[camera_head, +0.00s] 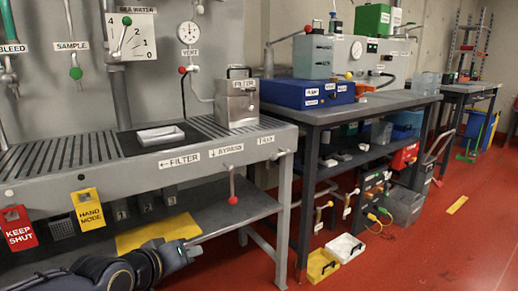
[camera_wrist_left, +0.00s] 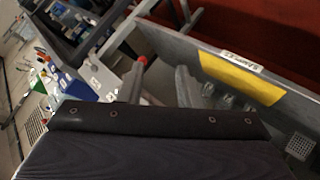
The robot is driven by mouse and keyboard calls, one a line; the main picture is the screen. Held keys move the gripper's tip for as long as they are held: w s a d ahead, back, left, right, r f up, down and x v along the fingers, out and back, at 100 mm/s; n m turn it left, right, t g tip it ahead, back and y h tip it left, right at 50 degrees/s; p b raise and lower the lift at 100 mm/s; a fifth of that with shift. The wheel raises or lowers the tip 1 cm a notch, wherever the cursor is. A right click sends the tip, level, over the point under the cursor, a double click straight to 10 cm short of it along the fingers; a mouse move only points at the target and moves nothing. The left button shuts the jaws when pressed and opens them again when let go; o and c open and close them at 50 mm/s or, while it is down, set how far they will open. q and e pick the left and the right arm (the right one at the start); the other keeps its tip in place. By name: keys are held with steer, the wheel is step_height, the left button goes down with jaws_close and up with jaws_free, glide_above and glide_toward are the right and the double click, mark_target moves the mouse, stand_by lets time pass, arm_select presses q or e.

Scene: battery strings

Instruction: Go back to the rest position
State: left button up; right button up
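My left gripper (camera_head: 190,250) is at the lower left of the head view, low at the front of the grey bench, near its lower shelf. In the left wrist view its two grey fingers (camera_wrist_left: 159,82) stand apart with nothing seen between them. The dark wrist cover fills the bottom of that view. My right gripper is in neither view.
The grey bench (camera_head: 60,168) carries a white tray (camera_head: 160,136) and a filter box (camera_head: 237,102). A red-knobbed lever (camera_head: 233,199) hangs below its front. A yellow mat (camera_head: 158,232) lies on the lower shelf (camera_head: 235,206). Red floor (camera_head: 400,255) is open to the right.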

arm_select(q)
steer(key=s+a+f+m+g+p, duration=0.1)
steer(key=s+a+f+g, duration=0.15)
steer(key=s, duration=0.55)
steer(key=s+a+f+m+g, duration=0.1)
steer(key=s+f, duration=0.2)
steer(key=s, duration=0.5)
steer(key=s+a+f+g+p, duration=0.1)
steer(key=s+a+f+g, duration=0.15)
steer(key=s, duration=0.55)
step_height(320, 180, up, 37)
steer(key=p, duration=3.6)
steer(key=shift+w+d+f+t+p, duration=0.15)
steer(key=shift+w+d+t+p, duration=0.15)
steer(key=shift+w+d, duration=0.15)
